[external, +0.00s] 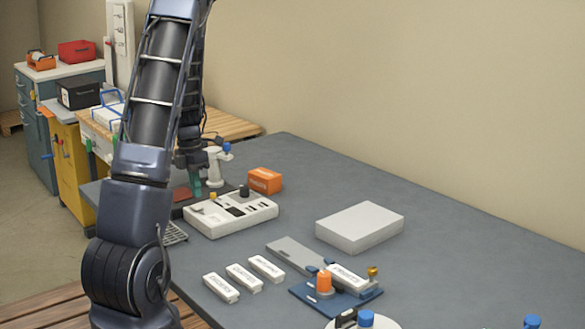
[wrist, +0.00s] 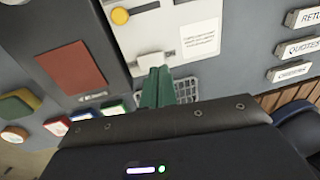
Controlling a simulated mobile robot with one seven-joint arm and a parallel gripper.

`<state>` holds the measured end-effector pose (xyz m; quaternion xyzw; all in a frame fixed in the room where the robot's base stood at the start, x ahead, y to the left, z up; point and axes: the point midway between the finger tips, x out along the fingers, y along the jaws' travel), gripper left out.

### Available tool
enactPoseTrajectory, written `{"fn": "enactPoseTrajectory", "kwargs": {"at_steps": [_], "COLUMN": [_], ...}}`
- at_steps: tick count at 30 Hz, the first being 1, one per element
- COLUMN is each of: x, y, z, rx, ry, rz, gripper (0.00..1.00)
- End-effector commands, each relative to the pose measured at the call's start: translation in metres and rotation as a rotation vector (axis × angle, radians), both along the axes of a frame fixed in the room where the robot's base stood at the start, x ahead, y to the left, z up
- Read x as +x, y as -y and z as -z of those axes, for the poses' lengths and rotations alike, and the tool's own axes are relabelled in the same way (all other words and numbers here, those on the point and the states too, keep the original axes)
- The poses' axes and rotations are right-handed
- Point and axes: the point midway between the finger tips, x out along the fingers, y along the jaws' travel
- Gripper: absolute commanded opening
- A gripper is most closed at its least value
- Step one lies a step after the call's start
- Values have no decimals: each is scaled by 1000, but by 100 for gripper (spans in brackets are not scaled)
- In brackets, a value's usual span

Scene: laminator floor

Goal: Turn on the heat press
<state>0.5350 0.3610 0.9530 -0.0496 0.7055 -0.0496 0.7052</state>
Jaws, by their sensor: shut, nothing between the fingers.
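A white flat machine (external: 232,212) with a yellow-orange knob, a black knob and dark slots stands on the grey table. It also shows at the top of the wrist view (wrist: 165,35), with its round yellow knob and a printed label. Beside it is a dark plate with a red square pad (wrist: 70,68), partly behind my arm in the external view (external: 180,194). I cannot tell for sure which of these is the heat press. My gripper's green fingers (wrist: 157,88) are shut and empty, over the white machine's edge in the wrist view; contact cannot be told.
An orange box (external: 265,180) and a pale grey box (external: 360,227) stand farther back. Several white labelled blocks (external: 244,278) and a blue tray (external: 310,297) lie at the front. A small grille (wrist: 185,90) lies by my fingers. The table's far right is clear.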

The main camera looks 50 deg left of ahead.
Motion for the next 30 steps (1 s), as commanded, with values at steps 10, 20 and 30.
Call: {"fn": "enactPoseTrajectory", "kwargs": {"at_steps": [10, 20, 30], "x": [0, 0, 0], "y": [4, 4, 6], "z": [28, 29, 33], "rx": [0, 1, 48], "ry": [0, 0, -1], "rz": [0, 0, -1], "gripper": [0, 0, 0]}}
